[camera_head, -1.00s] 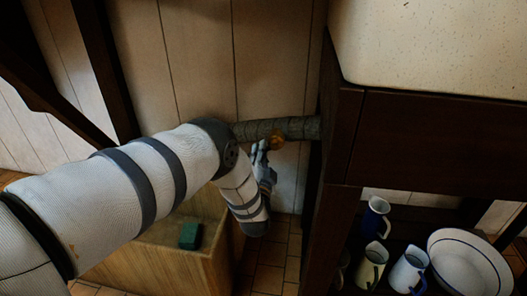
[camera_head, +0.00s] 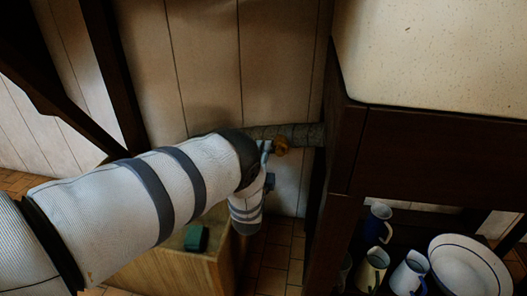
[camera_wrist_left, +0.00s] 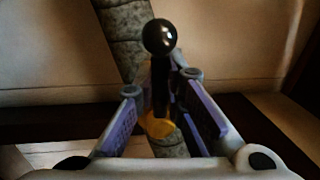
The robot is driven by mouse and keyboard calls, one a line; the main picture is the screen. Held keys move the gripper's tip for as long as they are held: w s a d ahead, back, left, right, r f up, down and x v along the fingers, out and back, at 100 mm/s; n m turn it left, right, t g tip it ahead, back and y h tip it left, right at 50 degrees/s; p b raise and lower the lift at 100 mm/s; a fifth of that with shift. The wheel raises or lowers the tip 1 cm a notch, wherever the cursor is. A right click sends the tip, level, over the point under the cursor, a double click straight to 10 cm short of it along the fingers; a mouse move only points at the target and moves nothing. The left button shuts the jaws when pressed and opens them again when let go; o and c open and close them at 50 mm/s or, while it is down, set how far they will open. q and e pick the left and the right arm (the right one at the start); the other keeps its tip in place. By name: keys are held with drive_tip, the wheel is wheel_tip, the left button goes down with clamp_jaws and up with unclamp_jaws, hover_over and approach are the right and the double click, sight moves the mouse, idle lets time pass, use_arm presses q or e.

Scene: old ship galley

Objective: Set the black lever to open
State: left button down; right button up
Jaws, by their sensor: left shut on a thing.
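The black lever shows in the left wrist view as a dark stem with a round ball knob (camera_wrist_left: 159,37). It rises from a brass-yellow valve body (camera_wrist_left: 158,125) on a grey wrapped pipe (camera_wrist_left: 122,45). My left gripper (camera_wrist_left: 161,84) is shut on the lever, with its purple-padded fingers on either side of the stem and the knob beyond the tips. In the head view the brass valve (camera_head: 281,146) sits on the pipe (camera_head: 303,134) beside the dark cabinet. My left gripper (camera_head: 267,160) is there, mostly hidden behind my arm. My right gripper is not in view.
The dark wooden cabinet (camera_head: 430,150) with a pale top (camera_head: 440,50) stands close to the right. Jugs (camera_head: 378,222) and a white basin (camera_head: 468,268) are on its lower shelf. A wooden box (camera_head: 165,275) with a green block (camera_head: 196,238) is below my arm.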

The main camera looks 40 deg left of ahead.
use_arm(q)
drive_tip(key=shift+a+f, duration=0.1)
drive_tip(key=c, duration=1.7)
unclamp_jaws()
drive_tip(key=shift+o, duration=0.2)
drive_tip(key=v, duration=1.2)
drive_tip(key=shift+s, duration=0.1)
